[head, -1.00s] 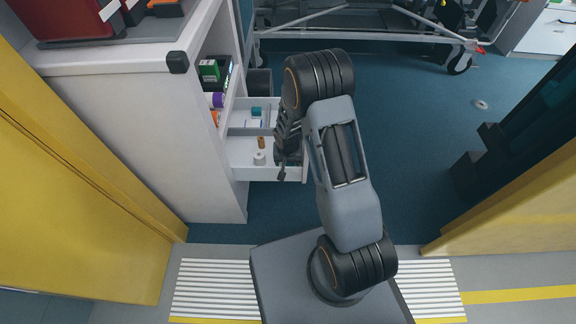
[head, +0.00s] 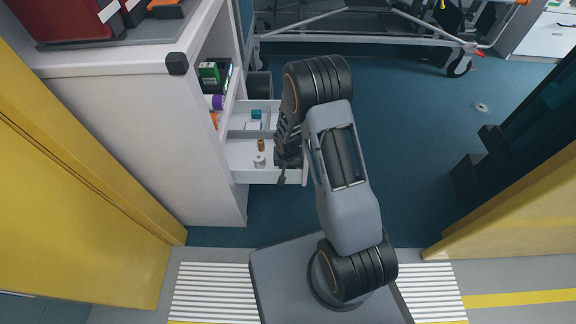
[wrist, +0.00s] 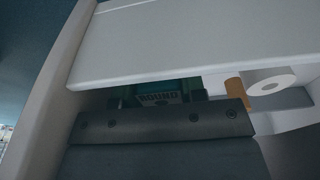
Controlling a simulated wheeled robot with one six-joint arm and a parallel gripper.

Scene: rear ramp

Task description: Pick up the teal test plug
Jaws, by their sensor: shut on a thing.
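The teal test plug (wrist: 150,88) shows in the wrist view as a dark teal shape between the fingers, with a pale label reading "ROUND" in front of it. My gripper (wrist: 160,98) is shut on it, low inside the open white drawer. In the head view my gripper (head: 286,160) is at the right end of the drawer's near compartment, and the arm hides the plug there. A small teal item (head: 256,114) lies apart in the far compartment.
The open drawer (head: 240,172) also holds a brown cylinder (head: 261,145) and a white roll (head: 259,160), left of my gripper. A pale panel (wrist: 200,40) spans the wrist view close above the fingers. The cabinet (head: 150,130) stands left; blue floor lies right.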

